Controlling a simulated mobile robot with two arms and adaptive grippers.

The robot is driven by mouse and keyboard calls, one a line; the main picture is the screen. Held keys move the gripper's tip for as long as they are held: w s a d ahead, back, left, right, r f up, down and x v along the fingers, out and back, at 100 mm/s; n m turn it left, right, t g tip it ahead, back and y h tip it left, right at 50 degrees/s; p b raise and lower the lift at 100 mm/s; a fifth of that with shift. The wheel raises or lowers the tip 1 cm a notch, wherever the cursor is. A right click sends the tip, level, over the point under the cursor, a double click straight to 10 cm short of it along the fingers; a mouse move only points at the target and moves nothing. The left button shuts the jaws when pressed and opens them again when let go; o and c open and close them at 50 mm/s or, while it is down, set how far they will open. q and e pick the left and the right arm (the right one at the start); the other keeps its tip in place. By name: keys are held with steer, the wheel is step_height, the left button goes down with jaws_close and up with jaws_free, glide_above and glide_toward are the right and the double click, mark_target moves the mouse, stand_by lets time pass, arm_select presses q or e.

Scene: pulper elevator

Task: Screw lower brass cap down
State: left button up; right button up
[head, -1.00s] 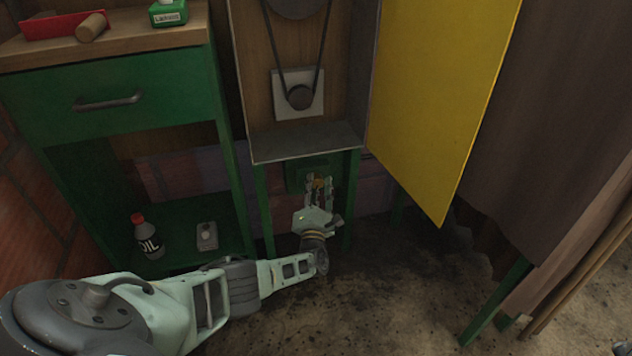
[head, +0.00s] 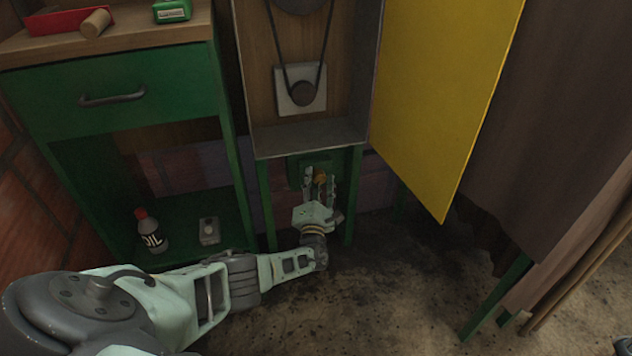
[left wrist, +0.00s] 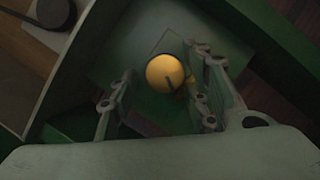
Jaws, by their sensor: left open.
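The lower brass cap (left wrist: 165,74) is a round yellow knob on a green housing (left wrist: 120,50) under the belt cabinet. In the head view the cap (head: 320,177) is small, between the fingers of my left gripper (head: 319,186). In the left wrist view my left gripper (left wrist: 165,100) is open, with one finger to each side of the cap. A gap shows between the left finger and the cap. The right finger is close to the cap, and I cannot tell whether it touches.
A belt and pulley (head: 303,93) sit in the open cabinet above. A yellow door (head: 440,90) hangs to the right. A green bench (head: 150,90) with an oil bottle (head: 151,238) on its lower shelf stands left. The floor in front is clear.

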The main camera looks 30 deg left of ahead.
arm_select(q)
steer(key=shift+d, duration=0.15)
steer(key=shift+s+d+f, duration=0.2)
steer(key=shift+s+d, duration=0.1)
steer(key=shift+s, duration=0.2)
steer(key=v, duration=1)
steer(key=shift+s, duration=0.35)
steer(key=shift+d+f, duration=0.1)
